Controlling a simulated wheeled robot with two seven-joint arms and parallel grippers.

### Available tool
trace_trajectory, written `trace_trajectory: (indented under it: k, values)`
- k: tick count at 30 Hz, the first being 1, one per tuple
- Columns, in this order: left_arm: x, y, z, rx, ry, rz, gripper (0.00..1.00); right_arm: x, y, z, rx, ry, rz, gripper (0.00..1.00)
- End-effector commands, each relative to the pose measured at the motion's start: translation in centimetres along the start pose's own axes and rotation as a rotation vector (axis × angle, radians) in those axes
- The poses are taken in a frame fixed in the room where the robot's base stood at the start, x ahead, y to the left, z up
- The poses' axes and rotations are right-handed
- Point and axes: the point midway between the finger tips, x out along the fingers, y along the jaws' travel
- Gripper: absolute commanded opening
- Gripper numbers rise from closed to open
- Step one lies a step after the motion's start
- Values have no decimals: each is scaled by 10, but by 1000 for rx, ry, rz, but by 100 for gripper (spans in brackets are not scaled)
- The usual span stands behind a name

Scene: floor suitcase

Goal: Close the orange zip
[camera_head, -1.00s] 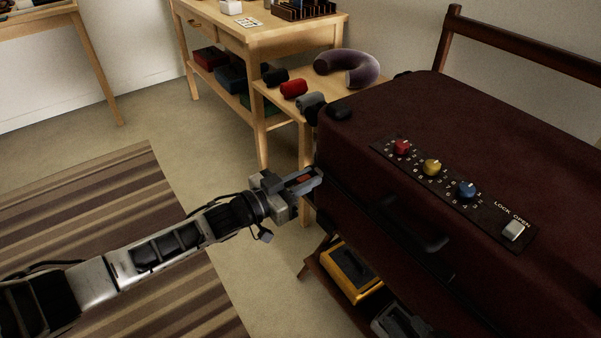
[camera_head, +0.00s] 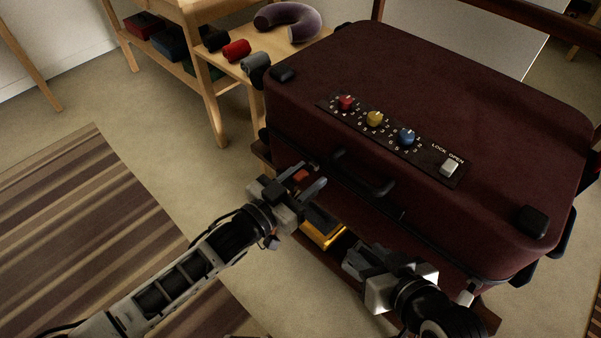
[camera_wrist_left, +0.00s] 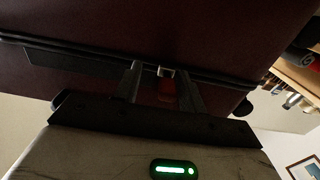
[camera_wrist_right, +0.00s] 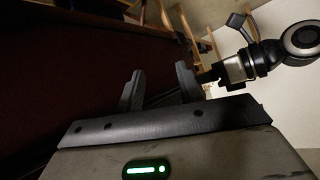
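The dark maroon suitcase (camera_head: 430,75) lies shut-looking on a low rack, with a dark seam along its side. The small orange-red zip pull (camera_head: 300,176) shows at the seam near the suitcase's left front corner. In the left wrist view the pull (camera_wrist_left: 166,88) hangs below a small silver piece, between my left fingers. My left gripper (camera_head: 303,180) is open around it, with gaps visible on both sides. My right gripper (camera_head: 362,258) is open and empty in front of the suitcase's near side; its fingers (camera_wrist_right: 160,88) show apart in the right wrist view.
A black handle (camera_head: 362,175) sticks out from the suitcase's front. A dial panel with a lock switch (camera_head: 450,167) is on top. A yellow case (camera_head: 322,234) sits below on the rack. A wooden side table (camera_head: 222,68) stands behind left.

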Motion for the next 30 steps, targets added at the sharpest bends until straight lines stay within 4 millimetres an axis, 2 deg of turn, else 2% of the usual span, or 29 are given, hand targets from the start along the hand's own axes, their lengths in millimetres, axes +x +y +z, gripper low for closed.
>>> trace_trajectory:
  k: [10, 14, 20, 30]
  values:
    - [0, -4, -1, 2, 1, -6, 40, 2, 0, -3, -3, 5, -2, 36]
    - [-5, -4, -1, 1, 0, -6, 40, 1, -1, -5, -4, 7, -2, 36]
    - [-40, -4, -1, 1, -3, -6, 40, -4, -1, -13, -8, 20, 3, 36]
    - [-121, -2, -1, 0, -4, -4, 40, -23, -2, -27, -12, 58, 20, 36]
